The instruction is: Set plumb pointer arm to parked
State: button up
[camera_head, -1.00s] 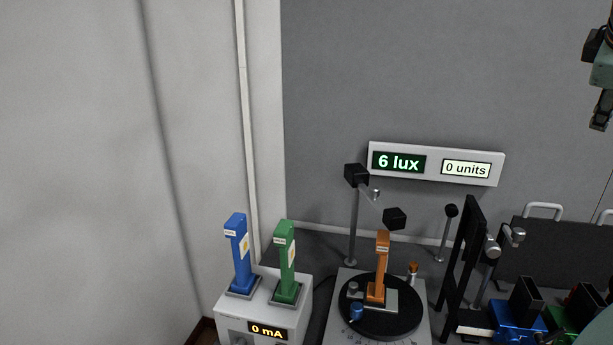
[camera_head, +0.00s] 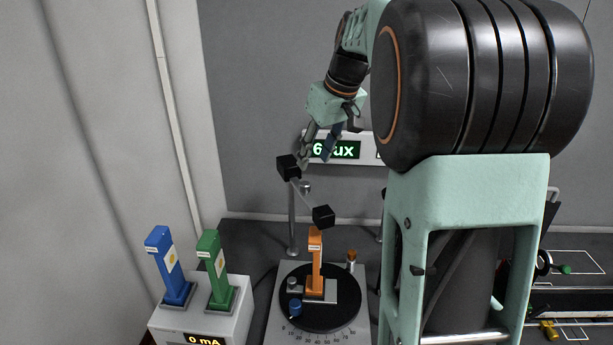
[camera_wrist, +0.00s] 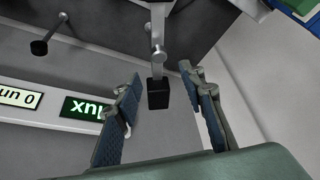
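A thin swinging arm with a black block at each end, likely the plumb pointer arm (camera_head: 306,194), is mounted on an upright grey post (camera_head: 291,225). Its upper block (camera_head: 288,167) is at the post top; its lower block (camera_head: 323,216) hangs over the orange stand (camera_head: 315,262) on the black turntable. My gripper (camera_head: 318,148) is just above and right of the upper block, pointing down. In the wrist view its blue-padded fingers are spread (camera_wrist: 162,115), with a black block (camera_wrist: 158,93) in the gap between them. Contact is not visible.
A blue stand (camera_head: 167,265) and a green stand (camera_head: 217,270) are on a white box at the left. My arm hides much of the right side.

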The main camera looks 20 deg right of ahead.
aim_at(305, 183)
jog(key=x, duration=0.9)
jog(key=shift+p, duration=0.3)
jog(key=shift+c, duration=0.4)
grip_shut()
